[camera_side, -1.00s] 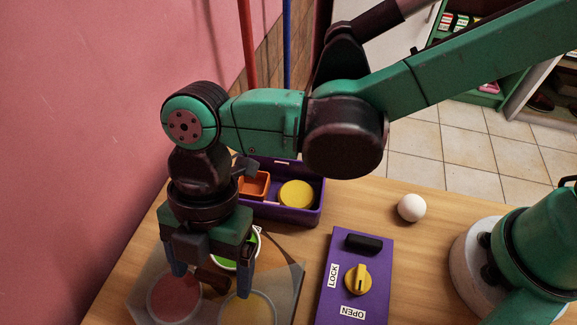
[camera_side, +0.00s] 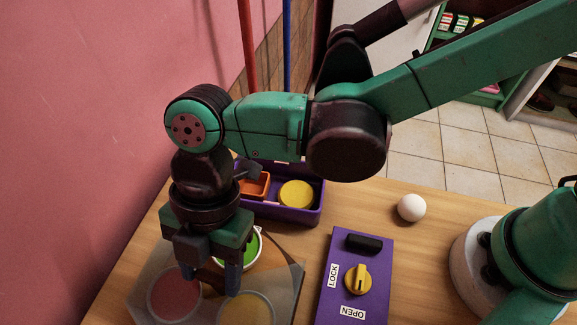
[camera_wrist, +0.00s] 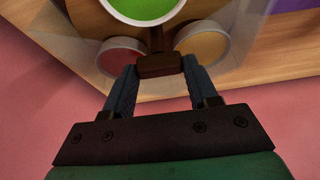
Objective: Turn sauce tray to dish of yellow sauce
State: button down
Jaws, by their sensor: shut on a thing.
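The sauce tray has a clear, greyish cover (camera_side: 150,272) over round dishes. The dish of red sauce (camera_side: 174,292) and the dish of yellow sauce (camera_side: 246,308) show dimly through the cover. The dish of green sauce (camera_side: 252,250) looks bright and uncovered, partly behind my gripper in the side view. In the wrist view, green (camera_wrist: 145,8) is at the top, red (camera_wrist: 121,57) at left and yellow (camera_wrist: 204,43) at right. My gripper (camera_side: 211,284) points down and is shut on the brown handle (camera_wrist: 160,66) at the tray's middle.
A purple panel (camera_side: 372,300) with a yellow knob (camera_side: 358,279) and LOCK and OPEN labels lies right of the tray. A purple bin (camera_side: 290,213) holds an orange box (camera_side: 254,185) and a yellow disc (camera_side: 296,194). A white ball (camera_side: 411,207) rests at right. A pink wall stands at left.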

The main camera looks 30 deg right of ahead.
jog(key=m, duration=0.2)
jog(key=m+t+y, duration=0.1)
jog(key=m, duration=0.2)
jog(key=shift+s+d+t, duration=0.1)
jog(key=shift+t, duration=0.2)
jog(key=m+t, duration=0.1)
jog(key=m, duration=0.3)
jog(key=shift+s+m+t, duration=0.1)
jog(key=shift+m+t, duration=0.3)
jog(key=m+t, duration=0.1)
jog(key=m, duration=0.1)
jog(key=m+t, duration=0.1)
jog(key=m, duration=0.2)
jog(key=shift+s+h, duration=0.1)
jog(key=shift+h, duration=0.2)
jog(key=shift+m+t+h, duration=0.5)
jog(key=shift+m+t, duration=0.1)
jog(key=shift+m, duration=1.8)
jog(key=shift+c, duration=1.2)
grip_release()
